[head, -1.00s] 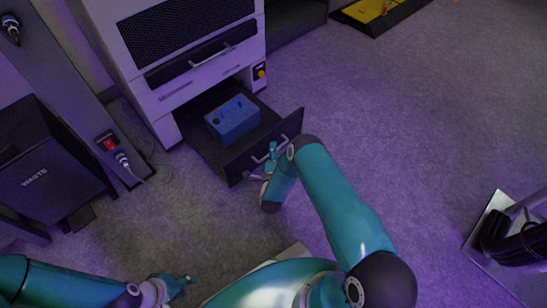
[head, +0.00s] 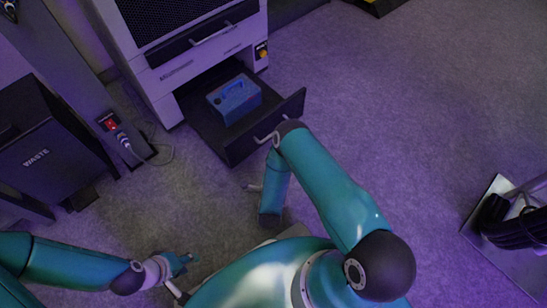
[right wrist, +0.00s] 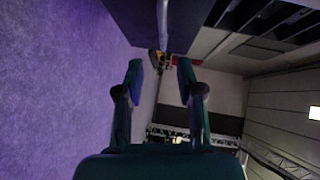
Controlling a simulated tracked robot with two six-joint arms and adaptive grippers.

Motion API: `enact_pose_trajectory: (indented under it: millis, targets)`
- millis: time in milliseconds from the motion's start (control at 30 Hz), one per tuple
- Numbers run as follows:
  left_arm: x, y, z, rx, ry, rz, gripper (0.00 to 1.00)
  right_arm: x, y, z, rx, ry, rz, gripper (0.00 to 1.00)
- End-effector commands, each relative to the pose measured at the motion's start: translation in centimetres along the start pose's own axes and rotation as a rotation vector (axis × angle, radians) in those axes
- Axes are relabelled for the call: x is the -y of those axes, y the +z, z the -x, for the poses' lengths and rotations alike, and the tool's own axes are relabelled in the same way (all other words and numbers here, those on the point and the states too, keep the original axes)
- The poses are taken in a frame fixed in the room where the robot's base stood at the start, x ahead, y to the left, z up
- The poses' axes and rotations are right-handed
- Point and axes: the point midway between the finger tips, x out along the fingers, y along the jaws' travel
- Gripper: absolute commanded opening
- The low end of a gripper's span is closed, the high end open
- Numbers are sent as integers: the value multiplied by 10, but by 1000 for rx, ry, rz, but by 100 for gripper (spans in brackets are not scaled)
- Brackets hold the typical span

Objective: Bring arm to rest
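My left arm comes in at the lower left, and its gripper (head: 180,264) hangs free over the floor, touching nothing I can see. Its fingers are too small to judge. My right arm reaches up in front of the open drawer (head: 238,147). Its gripper is mostly hidden behind its own links in the head view. In the right wrist view the right gripper (right wrist: 160,76) has its two fingers apart with nothing between them. A dark panel with a grey bar, apparently the drawer front and handle (right wrist: 163,20), lies beyond the fingertips.
A blue box (head: 235,100) with a top handle sits in the drawer of the white cabinet (head: 165,83). A dark waste bin (head: 38,155) and a grey post with a plugged cable (head: 125,145) stand left. A plate with a black coil (head: 515,220) stands right. The floor between is clear.

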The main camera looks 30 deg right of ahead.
Motion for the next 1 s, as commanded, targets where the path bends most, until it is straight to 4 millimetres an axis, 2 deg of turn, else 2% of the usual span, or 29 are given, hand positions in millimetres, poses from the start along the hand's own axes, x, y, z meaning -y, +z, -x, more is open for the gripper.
enact_pose_trajectory:
  millis: [333,433,567,700,767,867,967,1000]
  targets:
    - [0,0,0,0,0,0,40,0,0,0,0,0,0,37]
    - [0,0,0,0,0,0,40,8,2,-5,-1,-16,-6,37]
    - [0,0,0,0,0,0,40,42,1,-25,-14,-74,-30,37]
    - [0,0,0,0,0,0,40,103,3,-46,24,-106,-65,37]
    - [0,0,0,0,0,0,40,119,10,-51,84,-51,-40,37]
    - [0,0,-1,0,0,0,40,126,28,-42,247,110,104,37]
    - [0,0,-1,0,0,0,40,116,44,-12,444,264,300,37]
    - [0,0,-1,0,0,0,40,109,48,5,535,321,386,37]
